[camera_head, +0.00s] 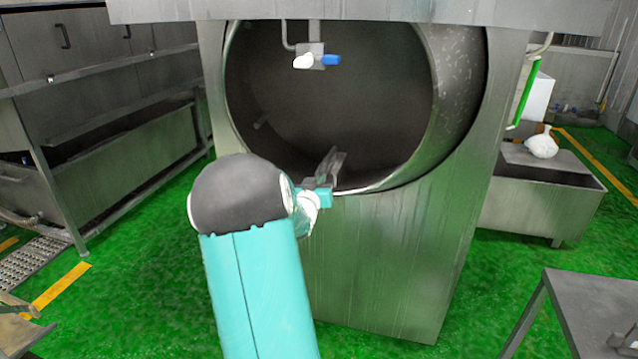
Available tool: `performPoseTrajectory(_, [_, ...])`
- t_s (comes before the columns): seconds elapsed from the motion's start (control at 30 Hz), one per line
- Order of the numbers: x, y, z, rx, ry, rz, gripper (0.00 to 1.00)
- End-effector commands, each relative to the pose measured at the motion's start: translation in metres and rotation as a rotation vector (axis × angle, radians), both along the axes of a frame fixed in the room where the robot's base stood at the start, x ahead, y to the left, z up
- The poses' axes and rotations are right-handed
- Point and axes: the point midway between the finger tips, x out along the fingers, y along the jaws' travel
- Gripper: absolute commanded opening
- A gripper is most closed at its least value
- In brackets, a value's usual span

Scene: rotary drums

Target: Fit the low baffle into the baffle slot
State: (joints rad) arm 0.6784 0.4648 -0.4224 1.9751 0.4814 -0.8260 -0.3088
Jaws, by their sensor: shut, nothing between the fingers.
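The large steel drum (455,70) has a round open mouth facing me. A small grey metal piece (330,164), perhaps the low baffle, stands tilted just inside the lower rim of the mouth. My gripper (325,188) is at the lower rim, right by this piece. Its fingers are shut with nothing seen between them, and they are small and partly hidden by my wrist. I cannot tell whether the gripper touches the piece. The baffle slot cannot be made out in the dark drum.
A valve with white and blue handles (317,60) hangs at the top of the mouth. A steel trough (540,212) with a white bag (542,143) stands at right. A steel table (590,310) is at front right. Steel cabinets (90,60) line the left. Green floor between is clear.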

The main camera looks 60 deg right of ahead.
Motion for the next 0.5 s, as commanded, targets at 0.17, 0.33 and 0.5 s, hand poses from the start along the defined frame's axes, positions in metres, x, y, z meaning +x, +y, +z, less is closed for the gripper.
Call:
performPoseTrajectory(0.17, [0.0002,-0.0035,-0.0002,0.0,0.001,-0.001,0.0])
performPoseTrajectory(0.33, [0.0008,-0.0067,0.0001,0.0,0.0,0.0,0.0])
performPoseTrajectory(0.5, [0.0011,-0.0096,0.0001,0.0,0.0,0.0,0.0])
